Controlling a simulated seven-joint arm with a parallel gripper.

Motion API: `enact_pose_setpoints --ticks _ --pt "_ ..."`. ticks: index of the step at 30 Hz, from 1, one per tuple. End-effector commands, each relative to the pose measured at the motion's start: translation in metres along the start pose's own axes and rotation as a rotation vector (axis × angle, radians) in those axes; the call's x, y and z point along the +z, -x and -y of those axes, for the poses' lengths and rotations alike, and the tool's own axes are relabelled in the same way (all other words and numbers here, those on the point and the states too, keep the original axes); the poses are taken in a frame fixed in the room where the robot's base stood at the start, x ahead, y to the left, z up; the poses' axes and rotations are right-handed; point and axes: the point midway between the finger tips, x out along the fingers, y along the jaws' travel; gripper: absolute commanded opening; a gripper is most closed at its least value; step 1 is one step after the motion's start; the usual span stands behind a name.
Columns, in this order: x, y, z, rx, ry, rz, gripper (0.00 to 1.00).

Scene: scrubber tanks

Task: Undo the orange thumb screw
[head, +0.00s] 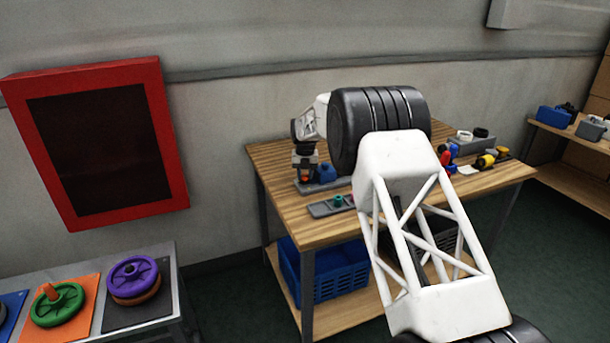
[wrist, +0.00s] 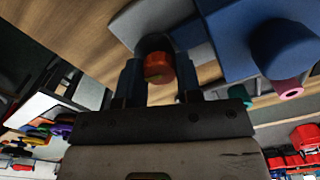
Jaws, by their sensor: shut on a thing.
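The orange thumb screw (wrist: 159,68) shows in the wrist view as a short orange cylinder below a dark round collar. My gripper (wrist: 159,80) has one finger on each side of it and is shut on it. In the head view my gripper (head: 305,172) points down at the back left of the wooden table, with a small bit of orange at its tips. A blue body (wrist: 240,40) with a pink-ended knob (wrist: 288,88) is right beside the screw in the wrist view. The screw's thread is hidden.
The wooden table (head: 280,200) holds a grey tray (head: 330,207) with a teal piece in front of my gripper. Several coloured items and a grey block stand at its right. A blue crate (head: 330,275) is on the lower shelf. A side bench at left carries coloured handwheels (head: 133,278).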

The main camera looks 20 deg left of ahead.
Motion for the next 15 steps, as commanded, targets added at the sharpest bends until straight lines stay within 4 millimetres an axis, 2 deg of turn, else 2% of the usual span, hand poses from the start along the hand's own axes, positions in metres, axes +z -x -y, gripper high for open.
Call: enact_pose_setpoints --ticks 1,2,6,15 --pt "-0.0022 -0.0093 0.0006 -0.002 0.0 -0.01 0.09" --pt "-0.0022 -0.0093 0.0006 -0.002 0.0 -0.01 0.35" --pt "-0.0021 -0.0091 0.0005 -0.002 -0.001 -0.01 0.57" --pt "-0.001 -0.0043 0.0001 -0.001 -0.001 -0.005 0.58"
